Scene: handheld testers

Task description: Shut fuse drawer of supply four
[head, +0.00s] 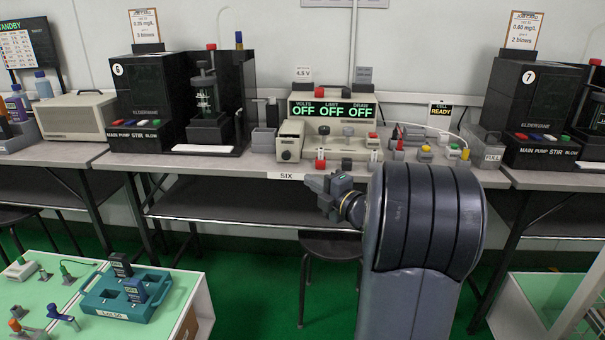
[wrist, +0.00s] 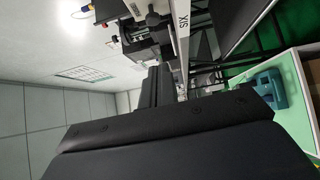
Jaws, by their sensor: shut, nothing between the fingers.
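A cream power supply (head: 332,112) stands on the bench (head: 240,168) whose front edge is labelled SIX. No supply marked four is readable in view. My gripper (head: 328,188) is shut and empty, in front of and a little below the bench edge, apart from the supply. In the wrist view dark parts of my own arm fill much of the picture.
Small coloured parts lie along the bench front. A dark stool (head: 330,246) stands below. A low green-topped table with a teal tray (head: 112,308) is at the lower left.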

